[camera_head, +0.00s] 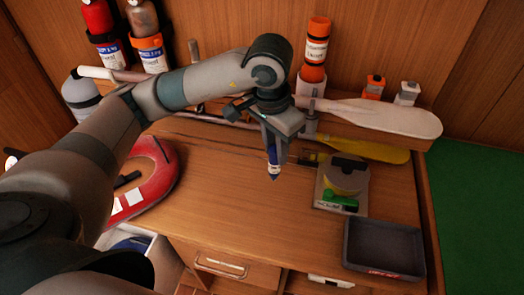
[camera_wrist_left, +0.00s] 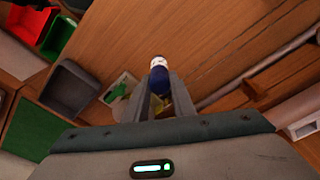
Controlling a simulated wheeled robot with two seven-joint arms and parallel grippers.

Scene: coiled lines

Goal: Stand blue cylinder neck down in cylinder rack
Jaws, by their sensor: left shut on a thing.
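The blue cylinder (camera_head: 273,160) is small, with a pale band, and hangs below my left gripper (camera_head: 272,148) above the middle of the wooden bench. In the left wrist view the blue cylinder (camera_wrist_left: 158,78) sticks out from between the two fingers of my left gripper (camera_wrist_left: 160,98), which is shut on it. In the head view its lower end looks narrow and dark; I cannot tell for sure which end is the neck. Large bottles, red (camera_head: 97,17), brown (camera_head: 142,18) and orange (camera_head: 316,50), stand in holders at the back; I cannot tell which is the cylinder rack. My right gripper is not in view.
A dark tray (camera_head: 384,248) lies at the front right, with a pale board (camera_head: 325,197) carrying a green item behind it. A red boat-shaped thing (camera_head: 160,181) is at the left. White (camera_head: 400,115) and yellow (camera_head: 375,150) paddles lie at the back. The bench middle is clear.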

